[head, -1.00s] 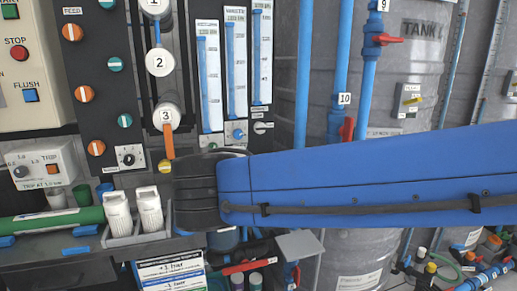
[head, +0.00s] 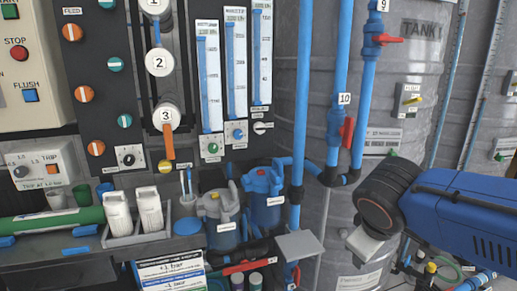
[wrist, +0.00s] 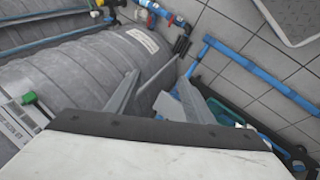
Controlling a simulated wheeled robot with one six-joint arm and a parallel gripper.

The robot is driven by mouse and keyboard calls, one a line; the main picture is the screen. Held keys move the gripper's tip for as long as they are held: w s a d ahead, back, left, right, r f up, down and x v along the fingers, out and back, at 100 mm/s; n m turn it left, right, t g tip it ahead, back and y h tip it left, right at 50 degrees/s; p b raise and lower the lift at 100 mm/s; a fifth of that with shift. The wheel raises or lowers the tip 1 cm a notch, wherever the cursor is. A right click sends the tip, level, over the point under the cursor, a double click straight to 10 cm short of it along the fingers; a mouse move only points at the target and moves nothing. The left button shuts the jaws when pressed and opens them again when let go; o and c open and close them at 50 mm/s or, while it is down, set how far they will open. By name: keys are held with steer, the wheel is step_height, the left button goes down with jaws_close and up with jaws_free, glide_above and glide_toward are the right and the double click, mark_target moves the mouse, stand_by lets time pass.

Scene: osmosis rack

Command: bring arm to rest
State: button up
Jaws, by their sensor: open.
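My blue arm comes in from the right edge of the head view, its dark wrist end in front of the grey tank (head: 335,215). My gripper (wrist: 160,90) shows in the wrist view with two grey fingers spread apart and nothing between them. The fingers point toward the tank side and the tiled floor (wrist: 240,65). In the head view the fingers are hidden, and only a pale part below the wrist shows.
The rack panel (head: 100,120) with knobs and flow meters (head: 208,85) stands at left. Blue pipes (head: 300,100) and a red-handled valve (head: 347,130) rise close to my arm. Two filter housings (head: 263,200) and a small grey shelf (head: 299,245) are left of it. Crates lie on the floor.

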steer(key=s+d+f+m+y, duration=0.2)
steer(key=s+d+f+m, duration=0.1)
steer(key=s+f+m, duration=0.3)
steer(key=shift+s+d+m+g+y, duration=0.3)
steer(key=shift+s+d+m+y, duration=0.1)
steer(key=shift+s, duration=0.9)
stand_by(1.5)
